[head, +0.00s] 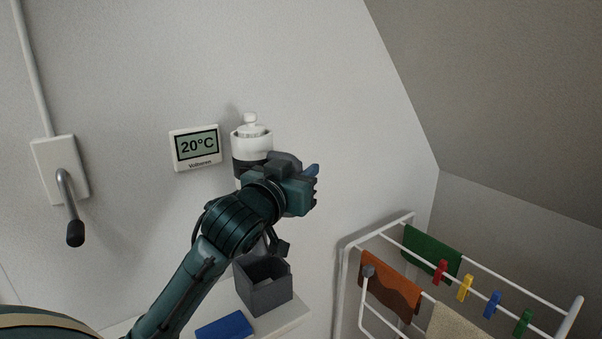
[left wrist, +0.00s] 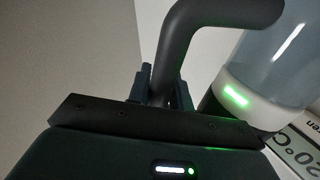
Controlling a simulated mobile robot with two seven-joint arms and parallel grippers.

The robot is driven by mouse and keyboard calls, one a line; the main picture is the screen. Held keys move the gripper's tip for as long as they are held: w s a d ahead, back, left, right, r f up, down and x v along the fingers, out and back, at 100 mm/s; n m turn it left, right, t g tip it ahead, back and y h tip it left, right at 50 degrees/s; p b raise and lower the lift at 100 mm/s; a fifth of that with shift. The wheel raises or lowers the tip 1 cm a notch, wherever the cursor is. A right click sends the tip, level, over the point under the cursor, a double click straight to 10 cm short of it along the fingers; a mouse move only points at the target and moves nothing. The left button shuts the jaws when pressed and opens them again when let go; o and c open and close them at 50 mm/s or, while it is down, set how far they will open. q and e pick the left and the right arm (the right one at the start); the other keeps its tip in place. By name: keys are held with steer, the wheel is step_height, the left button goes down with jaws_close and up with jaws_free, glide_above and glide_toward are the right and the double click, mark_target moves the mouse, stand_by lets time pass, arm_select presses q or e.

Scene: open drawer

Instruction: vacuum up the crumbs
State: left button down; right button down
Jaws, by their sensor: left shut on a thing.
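A handheld vacuum (head: 251,144) stands upright against the wall, its top white and the part below dark. My left arm hides its lower part. In the left wrist view the vacuum shows a clear bin, a white ring with a green light (left wrist: 236,98) and a curved dark grey handle (left wrist: 172,60). My left gripper (head: 306,185) is at the vacuum, its fingers closed on both sides of the handle; the fingers also show in the left wrist view (left wrist: 161,92). My right gripper is not in view. No crumbs show in either view.
A thermostat (head: 196,147) is on the wall left of the vacuum. A wall crank (head: 70,207) is farther left. Below my arm, a grey open box (head: 265,297) and a blue item (head: 225,327) sit on a white surface. A drying rack (head: 347,285) with cloths stands right.

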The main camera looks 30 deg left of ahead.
arm_select(q)
step_height(320, 180, up, 8)
steer(key=p, duration=0.1)
stand_by(0.8)
steer(key=shift+s, duration=0.1)
